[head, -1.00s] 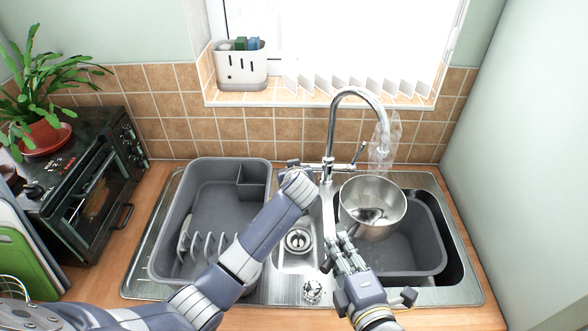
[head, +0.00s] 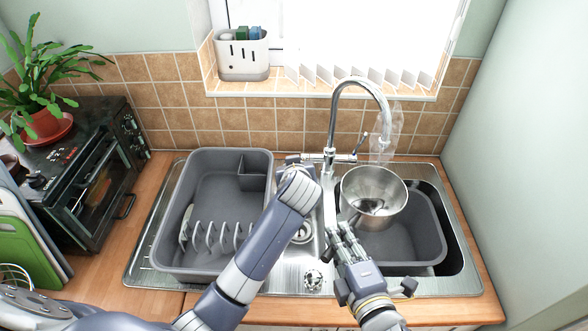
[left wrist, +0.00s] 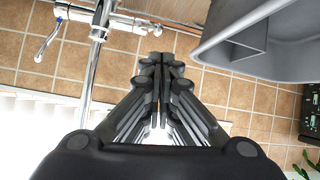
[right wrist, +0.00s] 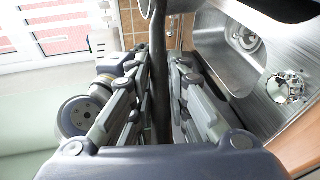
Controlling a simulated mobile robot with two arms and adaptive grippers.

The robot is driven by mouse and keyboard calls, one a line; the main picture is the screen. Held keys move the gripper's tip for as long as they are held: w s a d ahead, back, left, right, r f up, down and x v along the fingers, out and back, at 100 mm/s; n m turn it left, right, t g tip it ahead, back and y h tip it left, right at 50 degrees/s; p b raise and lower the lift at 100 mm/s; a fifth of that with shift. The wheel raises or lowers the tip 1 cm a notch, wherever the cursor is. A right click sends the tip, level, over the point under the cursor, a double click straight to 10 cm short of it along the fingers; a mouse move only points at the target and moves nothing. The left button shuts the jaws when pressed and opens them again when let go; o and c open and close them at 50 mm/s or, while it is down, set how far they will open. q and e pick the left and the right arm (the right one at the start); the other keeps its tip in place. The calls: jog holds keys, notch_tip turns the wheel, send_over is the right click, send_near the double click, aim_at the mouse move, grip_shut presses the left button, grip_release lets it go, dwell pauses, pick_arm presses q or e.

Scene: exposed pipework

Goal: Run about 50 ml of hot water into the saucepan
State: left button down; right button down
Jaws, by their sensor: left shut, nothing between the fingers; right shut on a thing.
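The steel saucepan (head: 365,185) is held below the tap spout, over the grey bowl in the right basin. My right gripper (head: 342,232) is shut on its handle, a dark bar between the fingers in the right wrist view (right wrist: 158,75). The chrome tap (head: 330,125) arches over the saucepan. A pale translucent patch hangs around the spout end; I cannot tell whether water runs. A lever with a blue mark (left wrist: 46,46) is on one side of the tap. My left gripper (left wrist: 158,62) is shut and empty near the tap's other lever (left wrist: 143,24); contact is unclear.
A grey dish rack bowl (head: 215,190) fills the left basin. The grey washing-up bowl (head: 420,235) is under the saucepan. A small oven (head: 95,180) with a potted plant stands left. A utensil caddy (head: 243,58) sits on the sill. A wall closes the right side.

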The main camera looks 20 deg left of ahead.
jog(key=shift+w+r, duration=0.1)
jog(key=shift+r, duration=0.15)
jog(key=shift+w, duration=0.25)
jog(key=w, duration=1.1)
jog(key=shift+w+a+f, duration=0.15)
jog(key=shift+w+a, duration=0.1)
pick_arm(q)
jog(key=shift+s+d, duration=0.25)
jog(key=shift+s, duration=0.25)
pick_arm(e)
jog(key=shift+s, duration=0.15)
